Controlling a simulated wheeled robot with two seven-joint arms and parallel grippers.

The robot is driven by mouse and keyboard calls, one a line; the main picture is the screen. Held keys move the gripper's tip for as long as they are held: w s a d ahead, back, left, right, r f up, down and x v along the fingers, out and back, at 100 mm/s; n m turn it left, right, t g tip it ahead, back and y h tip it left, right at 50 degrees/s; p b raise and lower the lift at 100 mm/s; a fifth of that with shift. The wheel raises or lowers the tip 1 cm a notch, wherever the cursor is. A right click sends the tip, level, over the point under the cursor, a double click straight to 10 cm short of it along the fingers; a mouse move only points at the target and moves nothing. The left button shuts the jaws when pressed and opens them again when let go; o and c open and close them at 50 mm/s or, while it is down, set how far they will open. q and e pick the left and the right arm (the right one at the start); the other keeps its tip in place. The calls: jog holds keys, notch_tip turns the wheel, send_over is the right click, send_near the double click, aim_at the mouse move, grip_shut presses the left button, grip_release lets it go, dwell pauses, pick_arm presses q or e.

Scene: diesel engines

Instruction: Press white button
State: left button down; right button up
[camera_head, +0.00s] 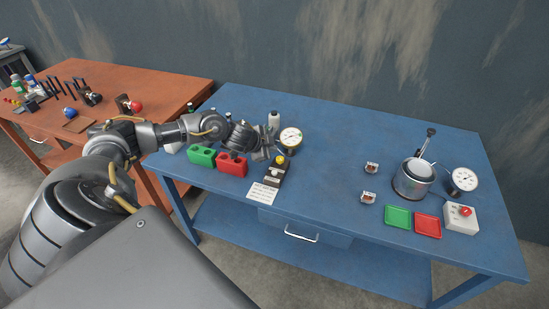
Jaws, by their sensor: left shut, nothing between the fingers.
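A small dark box (270,181) stands near the front edge of the blue table, left of its middle. It has a yellow knob or button (280,160) on top and a pale spot lower on its face that may be the white button. My left gripper (268,152) comes in from the left just behind and left of this box. It is shut and empty. Whether it touches the box cannot be told. My right gripper is out of view.
A green block (201,157) and a red block (231,164) sit left of the box. A dial gauge (291,138) stands behind it. A paper label (262,193) lies in front.

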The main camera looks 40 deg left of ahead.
pick_arm(q)
jog(key=shift+f, duration=0.1)
jog(key=b, duration=0.8)
send_over(274, 172)
jog(key=f, duration=0.4)
jog(key=s+f, duration=0.1)
jog(key=f, duration=0.2)
jog(key=shift+a+f, duration=0.1)
jog(key=shift+f, duration=0.7)
jog(key=shift+f, duration=0.1)
dwell(0.6)
jog(key=shift+f+b, duration=0.3)
